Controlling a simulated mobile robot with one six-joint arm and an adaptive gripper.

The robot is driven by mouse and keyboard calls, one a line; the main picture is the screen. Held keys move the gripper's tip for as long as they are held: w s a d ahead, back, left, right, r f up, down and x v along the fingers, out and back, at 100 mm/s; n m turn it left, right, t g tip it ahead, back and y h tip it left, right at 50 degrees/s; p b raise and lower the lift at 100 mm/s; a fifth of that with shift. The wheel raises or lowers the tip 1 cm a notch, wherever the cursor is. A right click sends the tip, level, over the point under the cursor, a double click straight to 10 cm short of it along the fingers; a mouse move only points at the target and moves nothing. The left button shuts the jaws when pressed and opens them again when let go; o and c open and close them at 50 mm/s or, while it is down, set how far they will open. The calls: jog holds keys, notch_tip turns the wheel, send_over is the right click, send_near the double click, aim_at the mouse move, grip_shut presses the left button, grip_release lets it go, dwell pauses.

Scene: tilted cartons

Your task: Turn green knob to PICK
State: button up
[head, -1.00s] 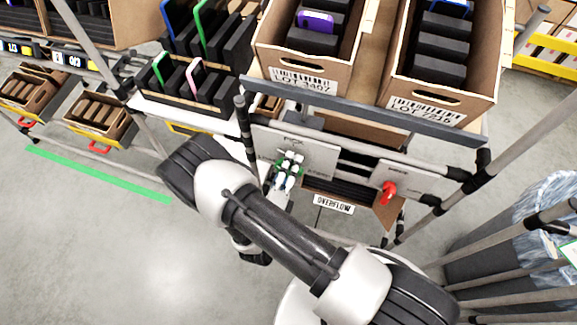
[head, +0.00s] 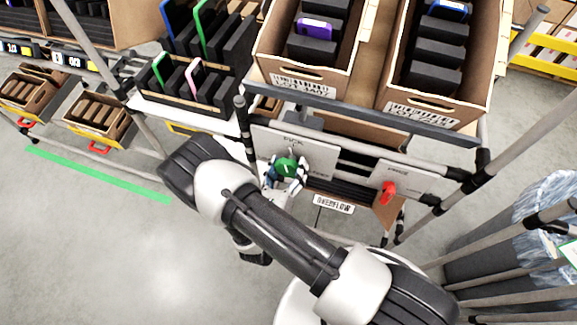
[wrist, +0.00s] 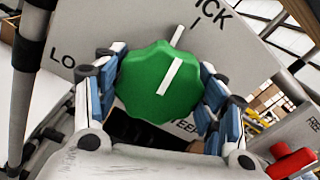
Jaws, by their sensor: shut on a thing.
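The green knob (head: 286,167) sits on a pale panel (head: 318,155) under the left carton; it also fills the middle of the wrist view (wrist: 150,95).
A second panel with a red knob (head: 388,192) is to the right; this knob also shows in the wrist view (wrist: 293,162). Tilted cartons (head: 425,108) stand above. Grey rack posts (head: 240,125) flank the panels. Open floor lies at the lower left.

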jog(key=shift+m, duration=1)
jog(key=o, duration=1.1)
jog(key=shift+c, duration=0.2)
jog(key=v, duration=1.2)
jog(key=shift+r, duration=0.1)
